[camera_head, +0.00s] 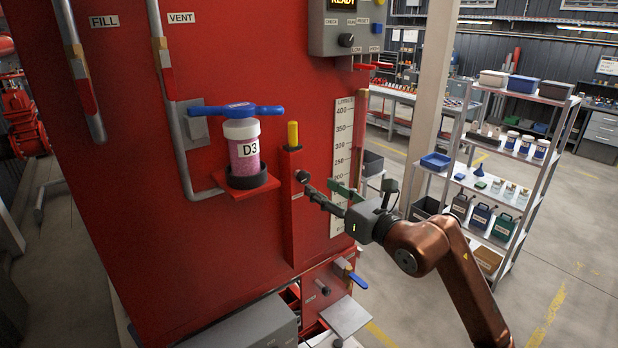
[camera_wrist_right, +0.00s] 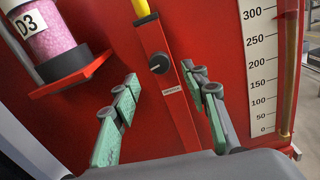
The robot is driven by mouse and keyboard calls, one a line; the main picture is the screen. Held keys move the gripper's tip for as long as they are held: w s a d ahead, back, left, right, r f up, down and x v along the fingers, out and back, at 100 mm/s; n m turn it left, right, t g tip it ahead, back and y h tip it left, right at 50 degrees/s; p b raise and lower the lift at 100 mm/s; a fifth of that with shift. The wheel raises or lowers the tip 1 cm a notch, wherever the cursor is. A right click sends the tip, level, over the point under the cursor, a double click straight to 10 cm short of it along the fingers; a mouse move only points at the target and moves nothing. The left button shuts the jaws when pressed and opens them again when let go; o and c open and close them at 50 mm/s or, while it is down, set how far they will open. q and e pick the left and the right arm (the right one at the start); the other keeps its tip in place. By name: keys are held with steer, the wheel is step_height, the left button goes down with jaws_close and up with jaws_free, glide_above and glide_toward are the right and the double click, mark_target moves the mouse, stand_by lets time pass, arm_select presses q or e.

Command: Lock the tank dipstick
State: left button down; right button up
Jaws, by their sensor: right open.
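The dipstick's yellow handle (camera_head: 293,134) stands upright in the top of a red square tube (camera_head: 289,215) on the front of the red tank (camera_head: 140,240). A black round knob (camera_head: 302,177) sits on the tube's side, and the wrist view shows it face-on with a pale pointer mark (camera_wrist_right: 159,63). A small label (camera_wrist_right: 171,91) is below the knob, too small to read. My right gripper (camera_head: 320,188) is open and empty, with its fingers pointing at the tube. In the wrist view the fingers (camera_wrist_right: 159,80) spread on either side of the tube, apart from the knob.
A white litre scale (camera_head: 343,150) is to the right. A blue-handled valve (camera_head: 352,273) sits below. A grey shelf rack (camera_head: 532,95) stands farther right, with open floor around it.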

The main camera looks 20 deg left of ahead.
mark_target(306, 178)
steer(key=p+x, duration=0.1)
steer(key=x, duration=0.4)
steer(key=shift+a+r+p, duration=0.1)
steer(key=shift+a+p, duration=0.05)
steer(key=shift+p, duration=0.2)
steer(key=shift+w+a, duration=0.35)
jaws_close()
